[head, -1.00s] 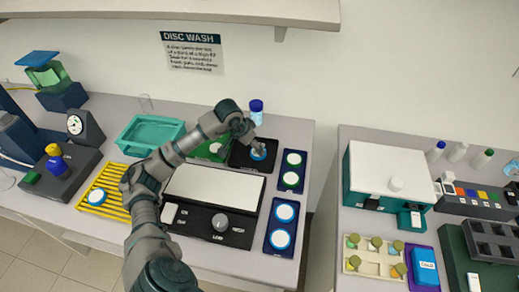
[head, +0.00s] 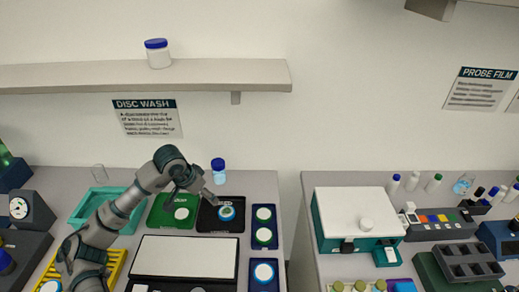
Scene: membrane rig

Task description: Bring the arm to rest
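My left arm comes in from the lower left over the left bench. Its gripper (head: 211,195) is just above and left of a blue-rimmed disc with a pale middle (head: 227,213) in the black tray (head: 208,226). The gripper looks apart from the disc. Its fingers are too small to tell open from shut, and I see nothing held in it. My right gripper is not in view.
A green tray (head: 160,222) with a white disc, a teal basin (head: 76,213), a blue-capped bottle (head: 218,177) and a dark blue disc holder (head: 254,237) surround the gripper. A white-lidded box (head: 350,212) stands on the right bench, across a gap. A shelf (head: 220,74) hangs above.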

